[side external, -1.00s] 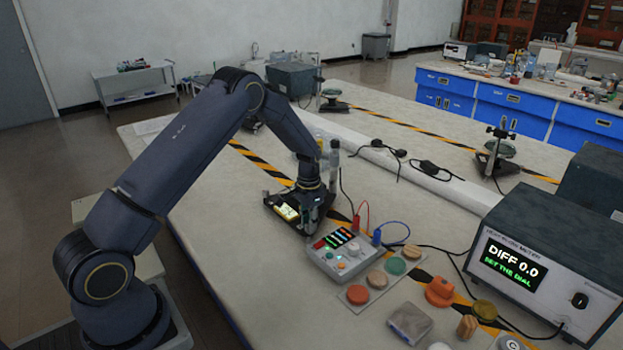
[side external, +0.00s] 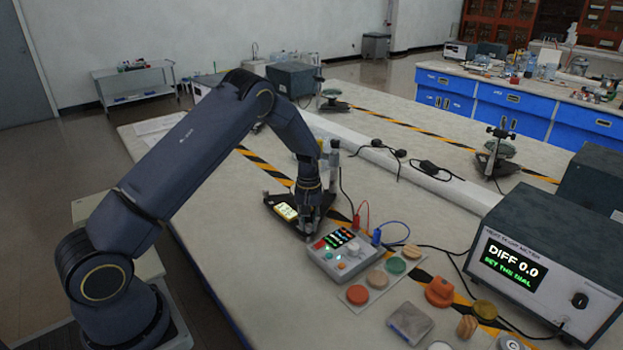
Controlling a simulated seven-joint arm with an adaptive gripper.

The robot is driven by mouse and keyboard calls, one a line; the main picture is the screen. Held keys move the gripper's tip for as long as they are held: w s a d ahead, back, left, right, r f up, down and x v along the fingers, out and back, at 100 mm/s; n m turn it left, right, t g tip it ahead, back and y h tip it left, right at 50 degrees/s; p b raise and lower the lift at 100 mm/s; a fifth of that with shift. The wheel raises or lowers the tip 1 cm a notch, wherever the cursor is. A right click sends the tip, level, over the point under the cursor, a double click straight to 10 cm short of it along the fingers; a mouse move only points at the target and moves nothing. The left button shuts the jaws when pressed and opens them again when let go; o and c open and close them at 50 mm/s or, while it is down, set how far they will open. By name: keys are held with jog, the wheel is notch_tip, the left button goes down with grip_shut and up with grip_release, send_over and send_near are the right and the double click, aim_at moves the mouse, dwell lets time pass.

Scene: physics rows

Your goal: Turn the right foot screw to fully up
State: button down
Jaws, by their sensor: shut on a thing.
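A dark flat base plate (side external: 274,200) lies on the bench, with a lit yellow-white panel (side external: 287,212) on it and a grey upright cylinder (side external: 334,165) behind. My gripper (side external: 306,222) points down at the right part of this plate, low over it. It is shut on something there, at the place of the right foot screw. The screw itself is hidden behind the fingers and too small to make out, so its height cannot be read.
A grey control box (side external: 343,257) with coloured buttons stands close in front of the plate. Red and blue leads (side external: 376,236) rise beside it. A meter (side external: 545,270) reading "DIFF 0.0" and "SET THE DIAL" stands at the right. Bench left of the plate is clear.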

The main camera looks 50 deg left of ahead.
aim_at(309, 225)
jog(key=n, duration=0.4)
jog(key=shift+n, duration=0.4)
dwell(0.4)
jog(key=c, duration=1)
grip_release()
jog(key=shift+o, duration=0.2)
notch_tip(309, 225, up, 12)
